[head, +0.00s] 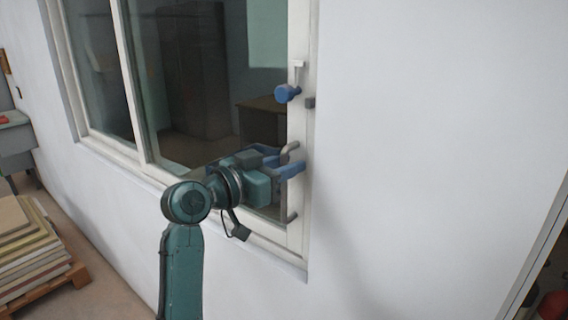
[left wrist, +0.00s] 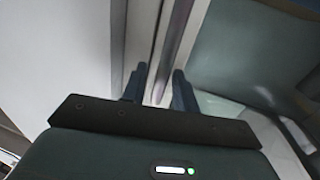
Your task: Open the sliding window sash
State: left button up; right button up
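The sliding window sash (head: 296,210) is a white frame with dark glass, and its right edge sits against the right jamb. A grey bar handle (head: 292,216) stands upright on that edge; its middle is hidden behind my gripper. My right gripper is out of view.
Stacked boards (head: 28,250) lie on a wooden pallet at lower left. The white wall right of the window is bare. A dark opening's edge (head: 540,265) is at far right.

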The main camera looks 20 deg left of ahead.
pick_arm(q)
grip_shut()
dwell(0.5)
